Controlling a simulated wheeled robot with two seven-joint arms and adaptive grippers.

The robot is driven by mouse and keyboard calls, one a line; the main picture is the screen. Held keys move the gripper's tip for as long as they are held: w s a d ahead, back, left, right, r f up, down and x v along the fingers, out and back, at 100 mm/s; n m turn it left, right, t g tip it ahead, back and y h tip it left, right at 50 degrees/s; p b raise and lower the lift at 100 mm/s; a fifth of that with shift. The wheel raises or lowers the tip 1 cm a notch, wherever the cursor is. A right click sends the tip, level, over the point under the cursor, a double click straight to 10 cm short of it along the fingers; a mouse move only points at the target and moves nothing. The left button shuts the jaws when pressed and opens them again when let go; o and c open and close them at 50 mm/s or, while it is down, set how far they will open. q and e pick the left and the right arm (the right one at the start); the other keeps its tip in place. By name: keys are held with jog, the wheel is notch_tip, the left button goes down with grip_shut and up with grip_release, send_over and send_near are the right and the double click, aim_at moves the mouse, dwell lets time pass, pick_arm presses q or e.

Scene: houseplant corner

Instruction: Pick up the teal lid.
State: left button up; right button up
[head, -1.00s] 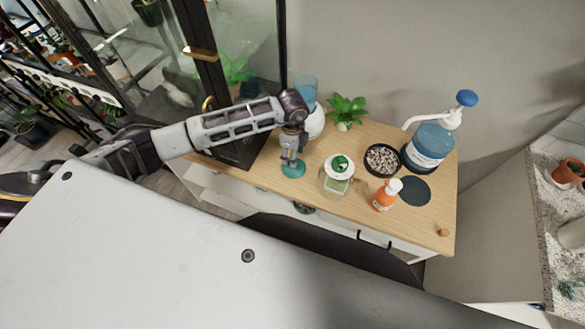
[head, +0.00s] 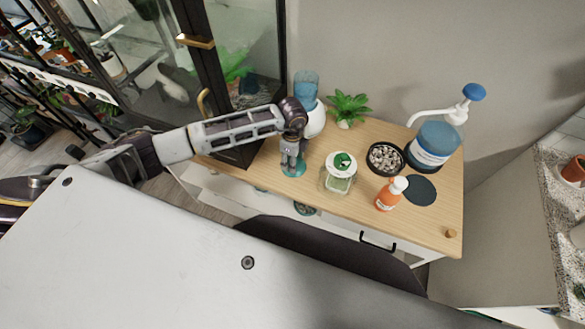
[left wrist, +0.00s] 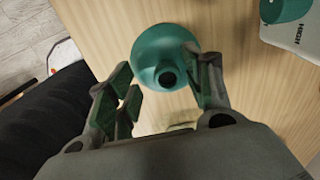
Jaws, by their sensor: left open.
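The teal lid (head: 300,171) lies on the wooden top of the cabinet, left of the glass jar; my gripper partly hides it. In the left wrist view the lid (left wrist: 160,42) shows as a round teal piece with a dark hole in its raised middle. My left gripper (head: 291,164) points down over the lid. In the left wrist view the open gripper (left wrist: 163,82) has one finger left of the lid and the other at its right edge. Whether they touch is unclear. My right gripper is not in view.
A glass jar with a green and white top (head: 340,176) stands close right of the lid. Beyond are an orange bottle (head: 388,196), a pebble dish (head: 385,158), a blue pump bottle (head: 433,147) and a plant (head: 347,107). A glass-doored cabinet (head: 247,45) stands behind left.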

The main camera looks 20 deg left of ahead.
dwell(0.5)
pick_arm(q)
jog(key=c, duration=1.1)
jog(key=shift+o, duration=0.2)
jog(key=shift+r, duration=0.1)
notch_tip(320, 180, up, 10)
jog(key=p, duration=0.7)
jog(key=shift+s+f, duration=0.1)
jog(key=shift+f, duration=0.1)
